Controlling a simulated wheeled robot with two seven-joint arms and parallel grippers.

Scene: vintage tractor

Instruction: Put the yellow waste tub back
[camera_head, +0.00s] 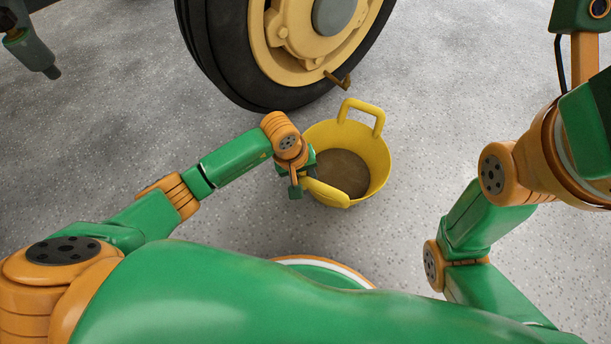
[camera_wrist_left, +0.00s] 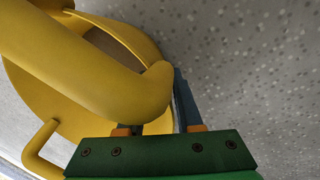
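The yellow waste tub (camera_head: 377,158) stands on the grey floor beside the tractor's wheel, with a brown bottom or contents showing inside. One loop handle (camera_head: 361,105) rises on its far side, and the other (camera_head: 326,193) is on its near left side. My left gripper (camera_head: 304,186) is at that near handle. In the left wrist view, the handle (camera_wrist_left: 85,65) crosses in front of my left gripper (camera_wrist_left: 160,118). The fingers are apart around the handle's end; one is mostly hidden, so I cannot tell whether they clamp it. My right gripper is not in view.
The tractor's large black tyre with its cream hub (camera_head: 290,40) is just behind the tub. A dark green part (camera_head: 30,45) hangs at the top left. Speckled grey floor (camera_head: 425,80) is clear to the right of the tub and to the left of my left arm.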

